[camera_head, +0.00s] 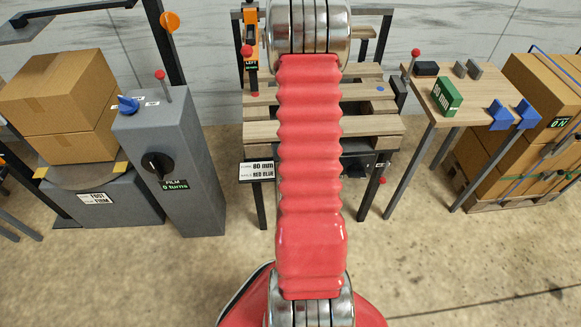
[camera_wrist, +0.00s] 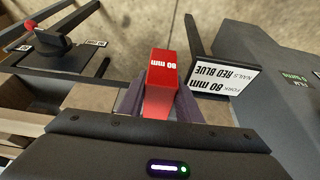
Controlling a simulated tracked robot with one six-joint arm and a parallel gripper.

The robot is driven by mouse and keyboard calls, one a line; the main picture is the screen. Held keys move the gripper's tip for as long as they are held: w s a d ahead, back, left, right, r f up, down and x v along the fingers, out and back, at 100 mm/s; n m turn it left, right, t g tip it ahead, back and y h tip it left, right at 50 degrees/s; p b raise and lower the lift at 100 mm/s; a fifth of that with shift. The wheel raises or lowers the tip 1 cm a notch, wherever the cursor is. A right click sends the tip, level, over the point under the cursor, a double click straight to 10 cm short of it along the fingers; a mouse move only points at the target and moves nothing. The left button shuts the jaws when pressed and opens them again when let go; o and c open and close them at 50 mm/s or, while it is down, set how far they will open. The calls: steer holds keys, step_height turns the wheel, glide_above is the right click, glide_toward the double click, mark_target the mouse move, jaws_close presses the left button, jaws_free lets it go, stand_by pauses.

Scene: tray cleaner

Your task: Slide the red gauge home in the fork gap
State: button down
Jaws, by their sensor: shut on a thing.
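The red gauge (camera_wrist: 161,72), a block marked 80 mm, is between the two fingers of my gripper (camera_wrist: 160,100) in the wrist view. My gripper is shut on it, and its far end sticks out past the fingertips. In the head view my own red arm hides both gripper and gauge. A sign reading fork 80 mm, nails red blue, (camera_wrist: 224,80) stands just right of the gauge in the wrist view; it also shows in the head view (camera_head: 257,171). I cannot make out the fork gap clearly in either view.
A slatted wooden bench (camera_head: 372,130) stands behind my arm. A side table (camera_head: 470,85) at right holds a green block (camera_head: 447,96) and blue supports (camera_head: 514,115). A grey film pillar (camera_head: 170,150) and boxes (camera_head: 60,95) stand at left. Floor between them is clear.

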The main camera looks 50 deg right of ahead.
steer(key=shift+w+d, duration=0.85)
steer(key=shift+d, duration=0.2)
stand_by(0.6)
steer(key=c, duration=1.2)
jaws_free()
